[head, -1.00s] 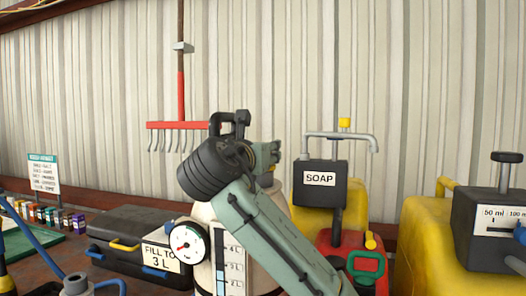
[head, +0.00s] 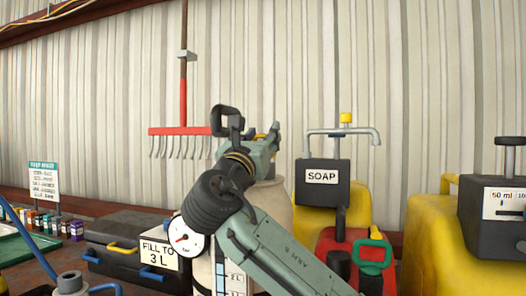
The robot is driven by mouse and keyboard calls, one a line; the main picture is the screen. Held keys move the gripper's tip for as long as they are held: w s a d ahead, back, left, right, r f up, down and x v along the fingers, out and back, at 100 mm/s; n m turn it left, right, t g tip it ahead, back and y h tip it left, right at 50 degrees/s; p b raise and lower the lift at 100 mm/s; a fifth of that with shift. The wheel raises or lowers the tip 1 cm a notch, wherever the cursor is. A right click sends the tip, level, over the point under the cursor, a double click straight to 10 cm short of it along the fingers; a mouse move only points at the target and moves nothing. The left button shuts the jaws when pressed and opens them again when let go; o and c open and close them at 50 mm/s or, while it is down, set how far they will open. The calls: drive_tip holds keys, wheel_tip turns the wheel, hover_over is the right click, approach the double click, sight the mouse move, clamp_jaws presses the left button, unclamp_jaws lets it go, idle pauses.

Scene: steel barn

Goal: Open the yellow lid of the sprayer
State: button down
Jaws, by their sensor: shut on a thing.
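The sprayer (head: 275,197) is a cream tank with a round pressure gauge (head: 186,238) and a blue-marked level strip. It stands in the middle of the head view, largely covered by my grey-green arm. My gripper (head: 272,143) is above the tank's top, seen from behind and the side, and is shut. The yellow lid is almost wholly hidden behind the gripper. The lid is the thing at the jaws, but the contact itself is hidden, and I cannot tell how far the lid is raised.
A black case (head: 126,240) and a "FILL TO 3 L" sign (head: 158,254) are left of the sprayer. A SOAP dispenser (head: 322,178) on a yellow can, a red can (head: 340,243) and another yellow can (head: 425,225) crowd the right. A red rake (head: 182,131) hangs on the wall behind.

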drive_tip(key=c, duration=1)
unclamp_jaws()
drive_tip(key=shift+s, duration=0.1)
drive_tip(key=v, duration=1.1)
drive_tip(key=shift+s+a+f, duration=0.1)
drive_tip(key=shift+s+f, duration=0.15)
drive_tip(key=shift+s, duration=0.1)
